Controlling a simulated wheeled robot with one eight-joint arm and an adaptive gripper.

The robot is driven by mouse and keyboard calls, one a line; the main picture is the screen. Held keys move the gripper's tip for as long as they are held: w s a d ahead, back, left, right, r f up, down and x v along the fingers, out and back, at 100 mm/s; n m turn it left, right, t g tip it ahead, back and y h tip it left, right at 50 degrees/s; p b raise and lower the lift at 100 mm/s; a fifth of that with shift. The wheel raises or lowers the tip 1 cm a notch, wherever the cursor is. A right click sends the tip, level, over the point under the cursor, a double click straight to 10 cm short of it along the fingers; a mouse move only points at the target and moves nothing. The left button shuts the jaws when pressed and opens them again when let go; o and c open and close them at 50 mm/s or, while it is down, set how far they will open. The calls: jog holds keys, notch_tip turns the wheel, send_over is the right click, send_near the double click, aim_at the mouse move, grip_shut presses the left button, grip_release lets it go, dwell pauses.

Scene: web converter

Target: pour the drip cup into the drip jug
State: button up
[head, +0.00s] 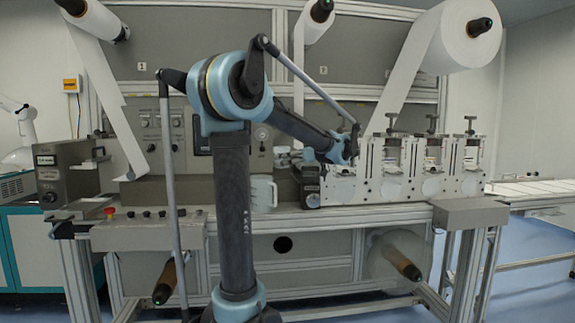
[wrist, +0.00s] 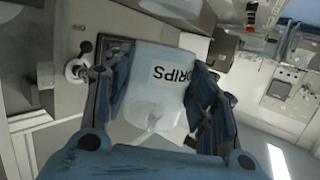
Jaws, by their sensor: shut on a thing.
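A pale, translucent cup with the upside-down label "DRIPS" (wrist: 157,98) fills the middle of the wrist view. My gripper (wrist: 158,88) is shut on it, one finger on each side. In the head view my gripper (head: 345,150) is at the front of the machine's row of units, and the held cup cannot be made out clearly there. A pale jug with a handle on its right side (head: 262,193) stands upright on the machine's bench, to the left of my gripper and just right of my arm's column. The contents of both vessels cannot be seen.
A dark block-shaped unit (head: 309,187) stands right of the jug. Several white units (head: 433,172) line the bench further right. Paper rolls (head: 465,35) hang above. A control panel with buttons (head: 145,214) is at the left front.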

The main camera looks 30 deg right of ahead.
aim_at(289, 150)
jog(key=shift+s+d+r, duration=0.1)
dwell(0.3)
jog(key=shift+r, duration=0.15)
jog(key=shift+r, duration=1.35)
